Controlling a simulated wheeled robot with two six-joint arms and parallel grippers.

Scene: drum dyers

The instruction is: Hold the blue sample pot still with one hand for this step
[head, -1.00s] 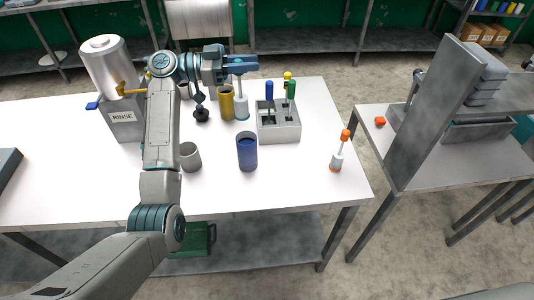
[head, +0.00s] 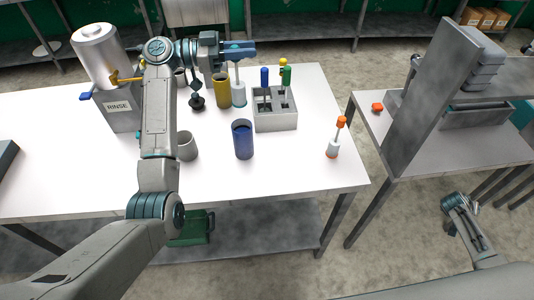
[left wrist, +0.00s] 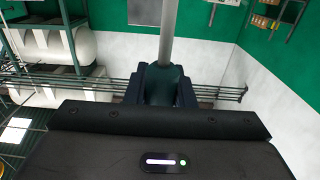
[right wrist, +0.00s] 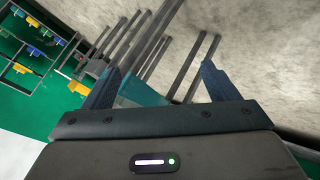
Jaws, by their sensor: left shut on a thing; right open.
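The blue sample pot (head: 243,140) is an open cylinder standing upright on the white table, with no gripper touching it. My left gripper (head: 240,49) is beyond it, shut on the top of a teal-and-grey tool (head: 239,94) with a thin rod and a wider grey lower body. In the left wrist view a grey rod (left wrist: 168,35) rises from a dark teal piece between the fingers. My right gripper (head: 456,205) is off the table at the right, over the floor. In the right wrist view (right wrist: 155,85) its fingers are spread and empty.
Near the pot stand a grey rack (head: 276,122) with colored-handled tools, a mustard cup (head: 221,91), a grey cup (head: 186,146) and an orange-topped tool (head: 333,147). A RINSE dispenser (head: 104,65) is at left. The table's front middle is clear.

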